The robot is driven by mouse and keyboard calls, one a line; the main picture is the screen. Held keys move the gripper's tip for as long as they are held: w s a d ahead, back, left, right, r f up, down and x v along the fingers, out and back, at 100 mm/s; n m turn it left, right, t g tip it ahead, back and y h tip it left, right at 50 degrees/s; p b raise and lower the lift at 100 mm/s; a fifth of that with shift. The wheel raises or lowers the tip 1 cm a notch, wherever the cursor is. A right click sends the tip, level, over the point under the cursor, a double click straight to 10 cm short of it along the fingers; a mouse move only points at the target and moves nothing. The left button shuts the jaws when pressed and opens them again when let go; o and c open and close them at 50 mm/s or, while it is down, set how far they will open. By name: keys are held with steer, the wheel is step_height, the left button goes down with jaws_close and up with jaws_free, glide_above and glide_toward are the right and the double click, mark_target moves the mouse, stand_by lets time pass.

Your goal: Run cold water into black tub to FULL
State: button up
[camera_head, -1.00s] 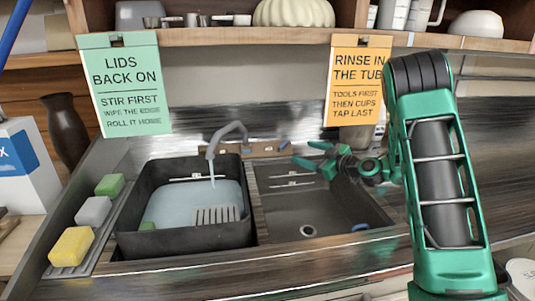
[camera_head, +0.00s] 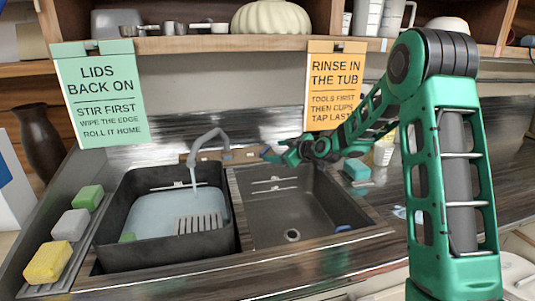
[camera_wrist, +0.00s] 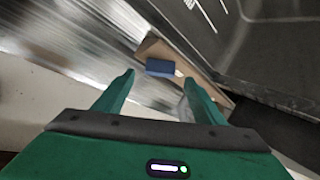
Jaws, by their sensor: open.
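The black tub (camera_head: 187,247) stands in the left side of the sink with water (camera_head: 165,213) in it. A thin stream falls from the grey tap spout (camera_head: 203,143) into it. One pale mark line shows on the tub's back wall, above the water; its lettering is too small to read. My gripper (camera_head: 279,154) is open at the wooden strip behind the right basin. In the wrist view, a small blue block (camera_wrist: 160,68) on that strip lies just beyond and between my fingertips (camera_wrist: 158,78). I cannot tell whether they touch it.
A slotted grey piece (camera_head: 199,224) and a green item (camera_head: 127,237) show in the tub. Yellow (camera_head: 48,262), grey and green sponges line the left rack. Two signs hang from the shelf above.

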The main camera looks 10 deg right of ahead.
mark_target(266, 151)
steer(key=shift+x, duration=2.8)
steer(key=c, duration=1.1)
steer(key=shift+o, duration=0.2)
steer(key=shift+a+m, duration=0.1)
steer(key=shift+m, duration=0.4)
steer(key=m+h, duration=0.1)
steer(key=m+t+h, duration=0.1)
steer(key=m, duration=0.1)
steer(key=shift+s+a, duration=0.15)
steer(key=shift+a, duration=0.05)
steer(key=shift+a+f+m+t+h, duration=0.1)
steer(key=shift+m+t+h, duration=0.2)
steer(key=shift+m+h, duration=0.85)
steer(key=shift+m+t+h, duration=0.3)
steer(key=shift+m+h, duration=0.35)
steer(key=shift+m, duration=0.9)
steer(key=o, duration=1.1)
steer(key=shift+c, duration=0.2)
